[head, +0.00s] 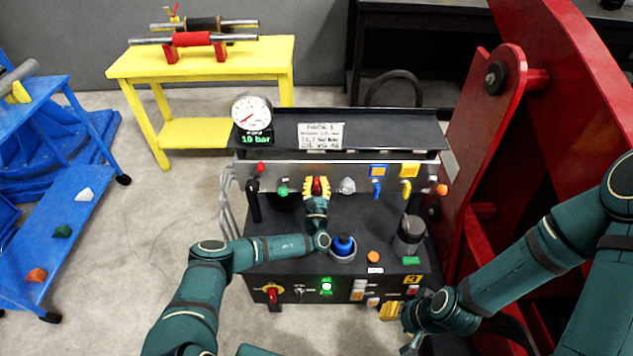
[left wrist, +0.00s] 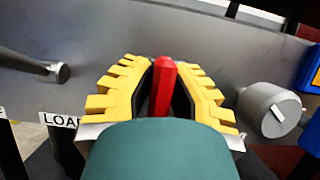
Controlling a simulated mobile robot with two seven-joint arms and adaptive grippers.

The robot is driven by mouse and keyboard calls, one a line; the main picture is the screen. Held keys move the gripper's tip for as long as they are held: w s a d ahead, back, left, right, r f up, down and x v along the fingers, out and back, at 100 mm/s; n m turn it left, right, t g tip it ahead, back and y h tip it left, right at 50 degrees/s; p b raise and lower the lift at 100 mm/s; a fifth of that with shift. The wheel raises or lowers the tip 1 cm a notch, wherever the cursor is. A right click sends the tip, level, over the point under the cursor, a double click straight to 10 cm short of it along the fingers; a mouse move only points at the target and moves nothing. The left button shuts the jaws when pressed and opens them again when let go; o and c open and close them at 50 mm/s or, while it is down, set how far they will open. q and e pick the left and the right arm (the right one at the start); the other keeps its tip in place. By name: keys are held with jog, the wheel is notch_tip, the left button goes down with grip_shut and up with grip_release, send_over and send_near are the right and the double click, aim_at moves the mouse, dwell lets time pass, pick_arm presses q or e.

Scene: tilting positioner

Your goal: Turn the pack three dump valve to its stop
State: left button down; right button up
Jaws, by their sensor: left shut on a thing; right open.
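My left gripper (head: 317,188) is at the upright back panel of the black hydraulic unit, its yellow fingers shut on a red lever (head: 316,184). In the left wrist view the red lever (left wrist: 163,85) stands upright between the fingers (left wrist: 160,92). The fingers and my wrist hide its base and any label below it. No readable label marks this lever as the dump valve. My right gripper (head: 393,312) is open and low by the unit's front right corner, partly hidden by my wrist.
A gauge (head: 252,113) shows 10 bar on top of the unit. A grey knob (head: 347,186), blue lever (head: 376,188) and yellow lever (head: 405,187) stand right of my left gripper. A green lamp (head: 326,286) glows on the front. A red frame (head: 490,130) rises at right.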

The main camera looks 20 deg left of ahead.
pick_arm(q)
jog(key=c, duration=1)
grip_release()
jog(key=shift+o, duration=0.2)
jog(key=v, duration=1.2)
